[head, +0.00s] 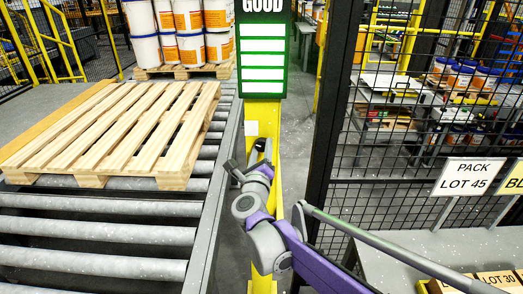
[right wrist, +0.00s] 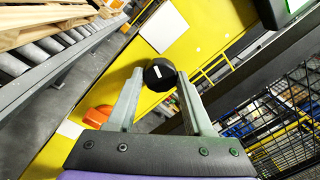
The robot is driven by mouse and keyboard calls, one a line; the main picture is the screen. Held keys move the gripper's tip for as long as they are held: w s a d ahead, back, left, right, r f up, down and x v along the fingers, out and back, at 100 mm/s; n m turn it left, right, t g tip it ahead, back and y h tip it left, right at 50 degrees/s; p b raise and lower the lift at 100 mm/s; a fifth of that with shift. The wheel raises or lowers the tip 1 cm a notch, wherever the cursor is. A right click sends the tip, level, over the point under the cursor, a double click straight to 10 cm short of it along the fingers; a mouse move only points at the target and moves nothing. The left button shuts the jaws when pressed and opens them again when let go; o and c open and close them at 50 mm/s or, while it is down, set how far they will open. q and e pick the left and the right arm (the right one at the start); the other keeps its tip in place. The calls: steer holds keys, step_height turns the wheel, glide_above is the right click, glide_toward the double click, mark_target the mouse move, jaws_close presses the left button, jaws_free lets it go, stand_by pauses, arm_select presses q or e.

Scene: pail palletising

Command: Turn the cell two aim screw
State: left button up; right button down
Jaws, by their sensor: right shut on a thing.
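The aim screw shows as a black knob (right wrist: 160,74) with a white mark on its face, in front of a yellow post (right wrist: 215,30). My right gripper (right wrist: 157,82) is shut on this knob, with one finger on each side of it. In the head view my right gripper (head: 256,162) reaches up to the yellow post (head: 262,120), below a green board headed GOOD (head: 263,50). The knob is mostly hidden there by the gripper. The white mark appears slightly tilted in the wrist view. My left gripper is not in view.
An empty wooden pallet (head: 110,125) lies on a roller conveyor (head: 90,232) at left, with stacked pails (head: 186,18) behind. A black mesh fence (head: 340,140) stands right of the post. A PACK LOT 45 sign (head: 467,177) stands over a grey table (head: 400,262). An orange part (right wrist: 98,116) is near my gripper.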

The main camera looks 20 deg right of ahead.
steer(key=shift+c, duration=1.5)
jaws_free()
steer(key=b+v, duration=0.1)
steer(key=v, duration=0.9)
steer(key=shift+s, duration=0.4)
steer(key=shift+a, duration=0.15)
steer(key=s+a+f+n+g+y, duration=0.1)
steer(key=s+a+f+n+y, duration=0.2)
steer(key=n, duration=0.4)
steer(key=s+f+n+g+y+p, duration=0.1)
steer(key=s+f+n+g+y, duration=0.2)
steer(key=n, duration=0.5)
steer(key=s+a+f+n+y, duration=0.2)
steer(key=s+n+y, duration=0.1)
steer(key=n+y, duration=0.3)
steer(key=s+d+f+n+g+h, duration=0.2)
steer(key=s+d+f+n+g, duration=0.2)
steer(key=s+f, duration=0.3)
steer(key=s+d+f+n+g+h, duration=0.3)
steer(key=s+d+f+n+g, duration=0.1)
steer(key=s+f+n, duration=0.3)
steer(key=shift+s+d+f, duration=0.25)
steer(key=shift+s+d, duration=0.5)
steer(key=shift+s, duration=0.3)
